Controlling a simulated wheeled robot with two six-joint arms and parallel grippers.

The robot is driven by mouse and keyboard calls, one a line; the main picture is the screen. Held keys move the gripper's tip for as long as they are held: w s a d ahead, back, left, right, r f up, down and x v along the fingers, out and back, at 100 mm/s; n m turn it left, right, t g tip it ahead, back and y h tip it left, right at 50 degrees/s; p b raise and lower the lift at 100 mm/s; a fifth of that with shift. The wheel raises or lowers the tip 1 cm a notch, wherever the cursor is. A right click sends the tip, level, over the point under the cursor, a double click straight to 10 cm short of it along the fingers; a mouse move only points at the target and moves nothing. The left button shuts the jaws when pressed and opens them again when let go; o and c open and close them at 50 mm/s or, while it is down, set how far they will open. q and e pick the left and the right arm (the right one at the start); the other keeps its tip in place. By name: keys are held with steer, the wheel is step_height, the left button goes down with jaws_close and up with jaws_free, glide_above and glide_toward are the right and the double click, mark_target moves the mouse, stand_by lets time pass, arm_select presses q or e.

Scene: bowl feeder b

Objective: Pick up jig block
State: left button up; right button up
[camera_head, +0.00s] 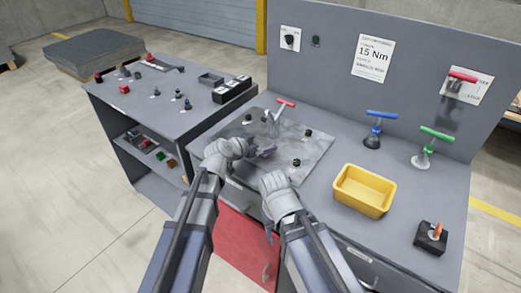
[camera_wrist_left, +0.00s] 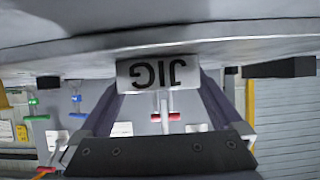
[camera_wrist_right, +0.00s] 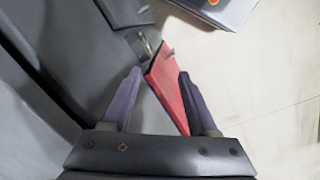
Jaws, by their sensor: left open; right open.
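The jig block (camera_wrist_left: 158,76) shows in the left wrist view as a small grey block with a "JIG" label, upside down in the picture. It lies at the grey work plate (camera_head: 322,147), between the open fingers of my left gripper (camera_wrist_left: 160,90). Whether the fingers touch it I cannot tell. In the head view my left gripper (camera_head: 264,151) is low over the plate, and I cannot make out the block there. My right gripper (camera_wrist_right: 158,78) is open and empty, facing the floor and a red panel (camera_wrist_right: 170,88) in the right wrist view.
A clamp with a red handle (camera_head: 285,102) stands at the plate's back, and black knobs (camera_head: 308,133) sit on the plate. A yellow bin (camera_head: 364,191), blue-handled clamp (camera_head: 376,128) and green-handled clamp (camera_head: 426,150) stand to the right. A lower side table (camera_head: 150,105) holds small parts.

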arm_select(q)
steer(key=c, duration=1.4)
steer(key=shift+c, duration=0.2)
steer(key=shift+r, duration=0.1)
arm_select(e)
steer(key=shift+r, duration=0.1)
